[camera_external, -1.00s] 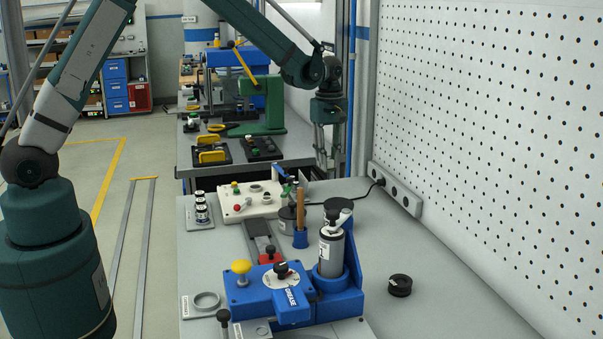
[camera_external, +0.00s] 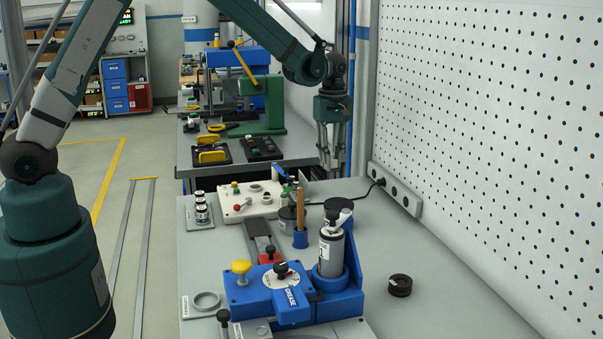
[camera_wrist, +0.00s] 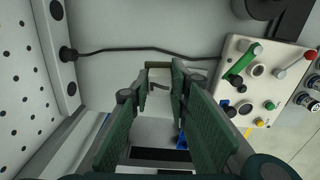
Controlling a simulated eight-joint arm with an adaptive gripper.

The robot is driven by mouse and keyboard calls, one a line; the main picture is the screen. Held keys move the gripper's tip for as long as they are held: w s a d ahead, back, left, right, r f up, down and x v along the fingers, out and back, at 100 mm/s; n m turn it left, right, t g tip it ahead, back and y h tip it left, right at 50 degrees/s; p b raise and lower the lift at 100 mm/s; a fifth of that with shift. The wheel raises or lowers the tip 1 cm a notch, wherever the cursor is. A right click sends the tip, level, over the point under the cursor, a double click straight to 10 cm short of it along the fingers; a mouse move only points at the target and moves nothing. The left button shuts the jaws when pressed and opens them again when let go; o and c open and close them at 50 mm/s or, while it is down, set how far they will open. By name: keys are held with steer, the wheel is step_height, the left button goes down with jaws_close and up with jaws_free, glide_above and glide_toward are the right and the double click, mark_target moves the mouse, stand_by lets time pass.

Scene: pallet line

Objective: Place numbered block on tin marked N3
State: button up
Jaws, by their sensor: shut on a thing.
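My gripper (camera_external: 331,165) hangs above the far end of the near bench, close to the perforated wall. In the wrist view, the fingers of my gripper (camera_wrist: 160,85) are shut on a small pale block (camera_wrist: 160,76) with a dark mark, perhaps a numeral, that I cannot read. The block is too small to make out in the external view. Several small black-and-white tins (camera_external: 201,208) stand in a row on a plate at the bench's left edge, well left of my gripper. They also show in the wrist view (camera_wrist: 311,92) at the right edge. I cannot read which is marked N3.
A pale control panel (camera_external: 249,201) with buttons and knobs lies between my gripper and the tins. A blue fixture (camera_external: 275,290) with a grey cylinder (camera_external: 331,254) stands nearer. A power strip (camera_external: 400,200) runs along the wall. The bench's right side is mostly clear around a black ring (camera_external: 400,285).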

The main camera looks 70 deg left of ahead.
step_height(320, 180, up, 7)
steer(key=m+p, duration=0.1)
steer(key=p, duration=0.4)
glide_above(339, 204)
steer(key=shift+a+r, duration=0.1)
steer(key=shift+f, duration=2.95)
steer(key=shift+f+p, duration=0.35)
steer(key=shift+f, duration=1.7)
steer(key=shift+f, duration=0.2)
steer(key=o, duration=0.9)
